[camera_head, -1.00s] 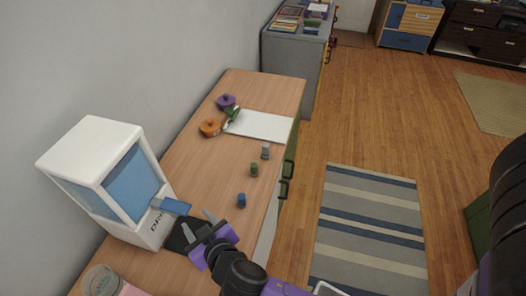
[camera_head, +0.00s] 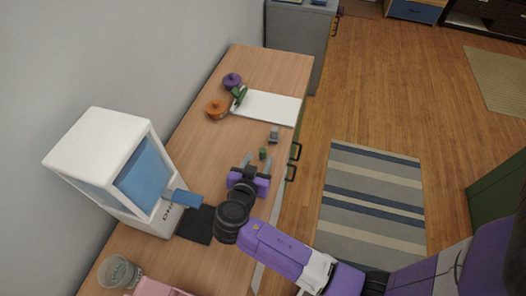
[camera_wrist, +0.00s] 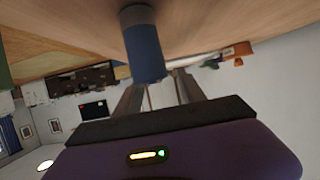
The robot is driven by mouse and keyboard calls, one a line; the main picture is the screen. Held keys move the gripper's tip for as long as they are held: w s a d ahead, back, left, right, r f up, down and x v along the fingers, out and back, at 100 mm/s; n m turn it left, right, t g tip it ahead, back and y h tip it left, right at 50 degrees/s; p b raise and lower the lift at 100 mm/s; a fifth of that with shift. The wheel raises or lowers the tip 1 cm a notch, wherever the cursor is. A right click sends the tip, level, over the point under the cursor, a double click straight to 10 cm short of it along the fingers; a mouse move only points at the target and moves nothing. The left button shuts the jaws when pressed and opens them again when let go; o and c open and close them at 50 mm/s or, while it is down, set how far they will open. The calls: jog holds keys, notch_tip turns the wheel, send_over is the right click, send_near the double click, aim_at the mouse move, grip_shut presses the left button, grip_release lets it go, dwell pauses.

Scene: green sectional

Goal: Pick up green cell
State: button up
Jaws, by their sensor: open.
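In the wrist view, where the desk is at the top, a blue cell (camera_wrist: 145,48) stands close to the camera, in front of the open fingers (camera_wrist: 160,88). I cannot make out the green cell in the wrist view.
A grey cell (camera_head: 273,135) stands just beyond the green one. A white board (camera_head: 266,107), orange pot (camera_head: 216,109) and purple pot (camera_head: 232,80) are farther back. A white dispenser-like box (camera_head: 110,150) and dark pad (camera_head: 197,224) are at left. A glass jar (camera_head: 118,272) stands near the front.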

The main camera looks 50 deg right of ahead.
aim_at(262, 154)
jog(key=shift+x, duration=1.5)
jog(key=shift+c, duration=0.2)
grip_shut()
jog(key=shift+r, duration=0.15)
